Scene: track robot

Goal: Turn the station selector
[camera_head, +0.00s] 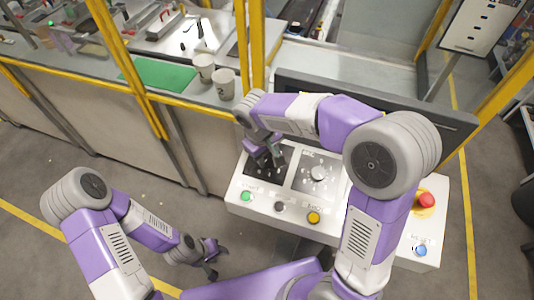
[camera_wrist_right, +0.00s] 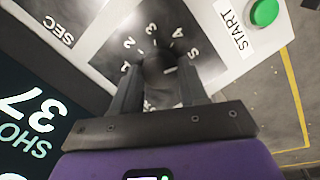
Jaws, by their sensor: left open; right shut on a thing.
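The station selector is a dark round knob (camera_wrist_right: 163,66) with a light mark, on a dark plate (camera_wrist_right: 112,50) numbered around it, in the right wrist view. My right gripper (camera_head: 270,158) is at this plate on the control panel in the head view, its fingers pointing down. In the right wrist view its two fingers (camera_wrist_right: 158,85) stand on either side of the knob, shut on it. The head view hides most of the knob behind the gripper. My left gripper (camera_head: 212,259) is open and empty, low above the floor, left of the panel and apart from it.
The panel (camera_head: 238,207) also carries a second dial (camera_head: 318,173), a green START button (camera_head: 246,196), a black button (camera_head: 280,206), a yellow button (camera_head: 313,218), a red stop button (camera_head: 426,200) and a blue button (camera_head: 421,250). A dark screen and yellow posts stand behind.

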